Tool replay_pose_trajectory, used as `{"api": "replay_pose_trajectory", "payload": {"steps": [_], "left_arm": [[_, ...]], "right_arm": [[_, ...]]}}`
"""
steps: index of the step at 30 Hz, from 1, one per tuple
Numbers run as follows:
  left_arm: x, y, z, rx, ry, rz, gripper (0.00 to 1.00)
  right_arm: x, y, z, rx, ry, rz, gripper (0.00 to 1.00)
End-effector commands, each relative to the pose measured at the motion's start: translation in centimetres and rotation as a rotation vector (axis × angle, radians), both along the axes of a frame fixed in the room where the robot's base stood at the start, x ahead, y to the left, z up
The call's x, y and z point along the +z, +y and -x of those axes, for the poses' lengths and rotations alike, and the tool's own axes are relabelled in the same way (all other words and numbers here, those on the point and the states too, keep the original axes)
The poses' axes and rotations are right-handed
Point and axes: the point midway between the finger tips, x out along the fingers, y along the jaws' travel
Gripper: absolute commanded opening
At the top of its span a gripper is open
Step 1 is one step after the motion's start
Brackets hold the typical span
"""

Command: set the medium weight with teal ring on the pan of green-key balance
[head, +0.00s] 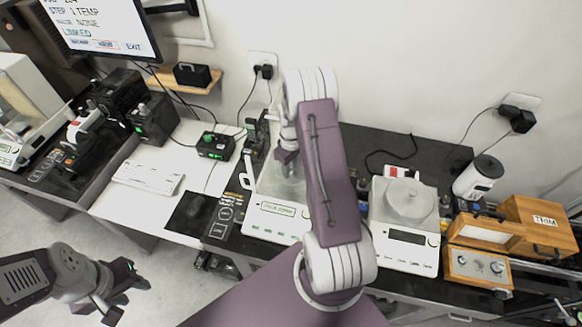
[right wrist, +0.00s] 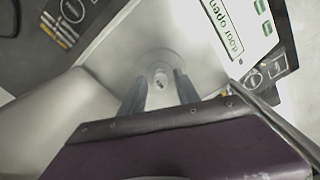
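The green-key balance (head: 270,222) stands in the middle of the dark table, partly behind my right arm. In the right wrist view its display and green keys (right wrist: 261,6) show at the upper right, with "door open" on the display. A small pale round object (right wrist: 160,82) is centred on its round pan (right wrist: 146,66); I see no teal ring on it. My right gripper (right wrist: 161,76) is over the pan, its fingers apart on either side of that object. My left gripper (head: 127,299) is open and empty over the floor at lower left.
A second balance (head: 405,250) with a covered pan stands to the right. A keyboard (head: 148,177) and mouse (head: 196,205) lie on the white table at left.

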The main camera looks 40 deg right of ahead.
Motion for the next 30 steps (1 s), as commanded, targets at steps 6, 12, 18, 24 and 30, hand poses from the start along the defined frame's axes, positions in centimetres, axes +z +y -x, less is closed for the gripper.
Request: {"api": "replay_pose_trajectory", "payload": {"steps": [6, 12, 18, 24, 30], "left_arm": [[0.0, 0.0, 0.0, 0.000, 0.000, 0.000, 0.39], [0.0, 0.0, 0.0, 0.000, 0.000, 0.000, 0.39], [-0.9, 0.0, 0.0, 0.000, 0.000, 0.000, 0.39], [-1.4, 0.0, 0.0, 0.000, 0.000, 0.000, 0.39], [-1.6, 0.0, 0.0, 0.000, 0.000, 0.000, 0.39]], "right_arm": [[0.0, 0.0, 0.0, 0.000, 0.000, 0.000, 0.39], [1.1, 0.0, -0.1, 0.000, -0.002, 0.001, 0.39], [5.3, -0.1, -0.1, 0.000, -0.006, 0.003, 0.39], [9.6, 0.0, -0.1, 0.000, -0.004, 0.002, 0.39], [12.1, 0.0, 0.0, 0.000, -0.001, 0.001, 0.39]]}}
